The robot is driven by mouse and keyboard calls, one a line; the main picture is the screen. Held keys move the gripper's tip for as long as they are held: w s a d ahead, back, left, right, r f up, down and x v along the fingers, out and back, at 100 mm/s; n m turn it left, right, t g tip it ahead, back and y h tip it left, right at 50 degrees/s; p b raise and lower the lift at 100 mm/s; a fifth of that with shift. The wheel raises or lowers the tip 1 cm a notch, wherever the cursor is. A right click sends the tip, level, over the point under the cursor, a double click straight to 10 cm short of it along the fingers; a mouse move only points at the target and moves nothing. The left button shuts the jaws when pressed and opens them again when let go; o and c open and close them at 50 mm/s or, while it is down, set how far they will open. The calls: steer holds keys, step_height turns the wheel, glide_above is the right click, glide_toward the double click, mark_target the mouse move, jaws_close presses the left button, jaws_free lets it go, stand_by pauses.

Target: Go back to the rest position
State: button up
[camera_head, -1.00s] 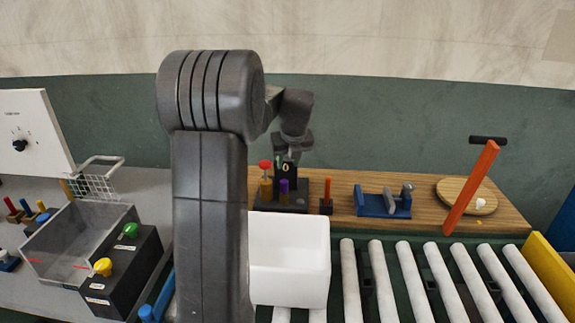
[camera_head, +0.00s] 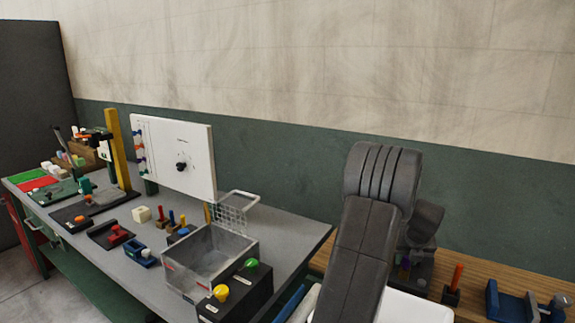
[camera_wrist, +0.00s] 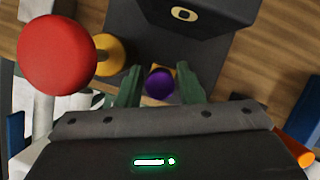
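My gripper (camera_wrist: 159,84) is open in the wrist view. Its two green fingers stand on either side of a purple knob (camera_wrist: 159,83), with small gaps to it, and hold nothing that I can see. The knob belongs to a dark press (camera_wrist: 185,14) with a small yellow-ringed mark. In the head view my arm stands at the right and its wrist is low over the wooden board (camera_head: 505,268). The fingers are hidden there, and the press (camera_head: 417,270) shows only partly beside the arm.
A red ball knob (camera_wrist: 57,55) on a yellow post is close left of the fingers. A clear box (camera_head: 207,262), a wire basket (camera_head: 233,212) and a white panel (camera_head: 178,155) stand on the grey bench at left.

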steer(key=shift+r, duration=2.2)
